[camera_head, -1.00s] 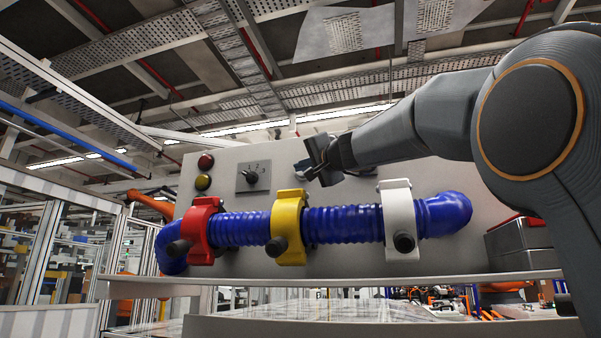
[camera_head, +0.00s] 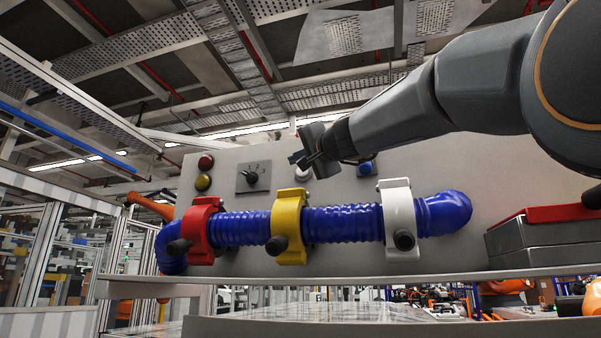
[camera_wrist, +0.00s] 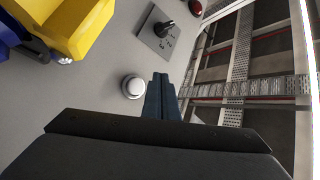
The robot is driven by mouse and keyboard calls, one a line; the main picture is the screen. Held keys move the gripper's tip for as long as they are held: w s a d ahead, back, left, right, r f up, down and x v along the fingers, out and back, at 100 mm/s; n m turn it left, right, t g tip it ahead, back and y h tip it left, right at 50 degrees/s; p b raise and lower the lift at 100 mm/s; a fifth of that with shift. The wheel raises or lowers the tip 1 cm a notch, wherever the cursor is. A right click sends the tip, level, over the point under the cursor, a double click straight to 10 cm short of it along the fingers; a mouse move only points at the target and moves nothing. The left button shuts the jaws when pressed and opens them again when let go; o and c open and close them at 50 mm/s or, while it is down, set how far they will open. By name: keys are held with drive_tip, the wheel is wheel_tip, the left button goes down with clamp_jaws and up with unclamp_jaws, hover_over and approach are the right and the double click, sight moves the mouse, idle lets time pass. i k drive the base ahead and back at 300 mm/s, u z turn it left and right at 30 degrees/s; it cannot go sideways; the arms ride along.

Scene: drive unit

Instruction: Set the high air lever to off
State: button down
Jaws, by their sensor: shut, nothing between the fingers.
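Three clamp-like levers with dark round handles sit along a ribbed blue hose (camera_head: 343,223) on a grey panel: a red lever (camera_head: 201,230), a yellow lever (camera_head: 289,226) and a white lever (camera_head: 398,219). I see no label telling which is high air. My gripper (camera_head: 298,160) is shut and empty, above the yellow lever and apart from it. In the wrist view my gripper's closed fingers (camera_wrist: 161,86) point along the panel, beside a round white button (camera_wrist: 132,87). Part of the yellow lever (camera_wrist: 78,25) shows at the top left there.
A black rotary knob (camera_head: 252,177) marked 1 2 3, a red button (camera_head: 206,162) and a yellow button (camera_head: 203,182) are left of my gripper. A blue button (camera_head: 366,168) is under my arm. A grey case with a red top (camera_head: 560,213) stands at the right.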

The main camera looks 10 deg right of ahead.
sight(366, 168)
drive_tip(key=k, duration=1)
